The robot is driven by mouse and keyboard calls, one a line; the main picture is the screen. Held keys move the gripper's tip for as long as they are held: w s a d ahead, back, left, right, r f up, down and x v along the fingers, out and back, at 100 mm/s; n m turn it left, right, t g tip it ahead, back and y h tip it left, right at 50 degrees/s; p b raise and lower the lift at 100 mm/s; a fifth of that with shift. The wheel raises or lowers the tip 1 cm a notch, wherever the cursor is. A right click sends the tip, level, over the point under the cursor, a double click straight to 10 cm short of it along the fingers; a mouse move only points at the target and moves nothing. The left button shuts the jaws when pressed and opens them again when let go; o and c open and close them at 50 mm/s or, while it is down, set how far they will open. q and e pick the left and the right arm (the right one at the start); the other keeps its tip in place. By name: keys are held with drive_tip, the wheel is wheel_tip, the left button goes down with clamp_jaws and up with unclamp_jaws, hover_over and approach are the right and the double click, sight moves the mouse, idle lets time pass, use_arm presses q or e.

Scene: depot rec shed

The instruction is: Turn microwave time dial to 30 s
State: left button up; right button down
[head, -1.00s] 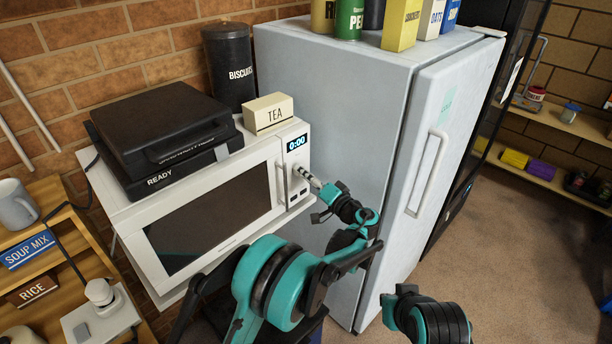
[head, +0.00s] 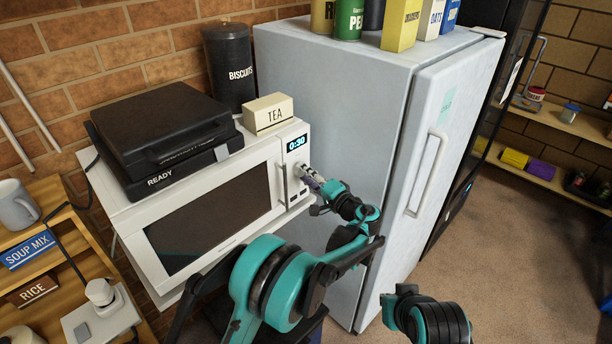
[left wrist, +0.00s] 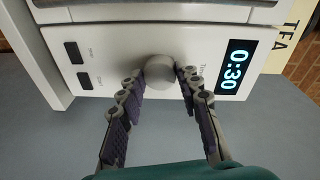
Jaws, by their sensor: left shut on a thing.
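The white microwave (head: 133,213) stands left of the fridge with its door shut. Its display (head: 297,143) reads 0:30, and the same display (left wrist: 235,66) reads 0:30 in the left wrist view. The round grey time dial (left wrist: 160,72) is beside the display. My left gripper (head: 308,175) is at the microwave's control panel, shut on the dial. In the left wrist view my left gripper (left wrist: 164,76) has one finger on each side of the dial. In the head view the gripper mostly hides the dial.
A black case (head: 160,125) and a TEA box (head: 268,113) sit on the microwave. The pale fridge (head: 330,120) stands close on the right of my left gripper. A biscuit tin (head: 228,65) is behind. Open floor (head: 530,260) lies at the right.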

use_arm(q)
drive_tip(key=shift+m, duration=0.6)
drive_tip(key=o, duration=1.2)
drive_tip(key=shift+c, duration=0.2)
drive_tip(key=v, duration=0.7)
drive_tip(key=shift+d, duration=0.2)
drive_tip(key=shift+s, duration=0.15)
